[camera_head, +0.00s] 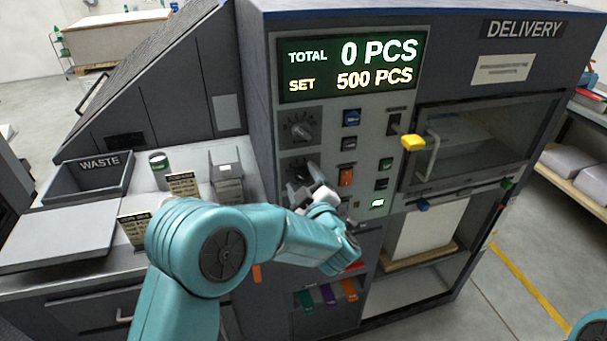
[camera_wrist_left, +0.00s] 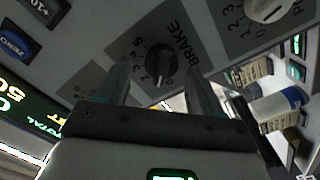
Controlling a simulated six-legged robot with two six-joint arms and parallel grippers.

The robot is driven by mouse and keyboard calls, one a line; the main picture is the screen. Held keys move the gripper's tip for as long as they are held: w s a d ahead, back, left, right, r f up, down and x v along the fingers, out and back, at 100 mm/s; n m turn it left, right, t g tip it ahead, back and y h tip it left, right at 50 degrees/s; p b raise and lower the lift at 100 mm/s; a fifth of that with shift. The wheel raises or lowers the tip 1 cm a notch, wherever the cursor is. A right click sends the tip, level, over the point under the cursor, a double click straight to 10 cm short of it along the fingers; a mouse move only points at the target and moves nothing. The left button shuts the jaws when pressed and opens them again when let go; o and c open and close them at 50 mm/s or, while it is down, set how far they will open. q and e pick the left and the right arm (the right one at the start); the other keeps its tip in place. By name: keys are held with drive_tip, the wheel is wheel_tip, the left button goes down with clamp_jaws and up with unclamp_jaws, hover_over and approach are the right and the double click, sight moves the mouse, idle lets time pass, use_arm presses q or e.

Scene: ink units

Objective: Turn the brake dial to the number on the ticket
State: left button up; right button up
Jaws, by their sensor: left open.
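The brake dial (camera_wrist_left: 160,58) is a dark round knob on a grey plate marked BRAKE in the left wrist view, with numbers around it. I cannot tell which number it points to. In the head view the dial (camera_head: 297,170) is partly behind my left gripper (camera_head: 318,186). My left gripper (camera_wrist_left: 158,88) is open and empty, its two fingers on either side of the knob in the wrist view. Contact with the knob cannot be told. Cards stand on the side counter, one (camera_head: 182,184) behind another (camera_head: 134,228); which is the ticket is unclear. My right gripper is out of view.
Another dial (camera_head: 300,129) sits above the brake dial, and a pale dial (camera_wrist_left: 268,6) sits beside it in the wrist view. Buttons (camera_head: 346,176) lie to the right. The display (camera_head: 350,66) reads total 0, set 500 PCS. A yellow-ended handle (camera_head: 413,142) sticks out by the delivery door.

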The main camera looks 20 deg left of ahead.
use_arm(q)
drive_tip(key=shift+w+a, duration=0.25)
drive_tip(key=shift+w, duration=0.05)
drive_tip(key=shift+f, duration=0.1)
drive_tip(key=c, duration=1)
drive_tip(key=shift+c, duration=0.2)
drive_tip(key=shift+m, duration=0.4)
drive_tip(key=shift+d+m+b, duration=0.1)
drive_tip(key=shift+m+b, duration=0.25)
drive_tip(key=shift+m, duration=2.05)
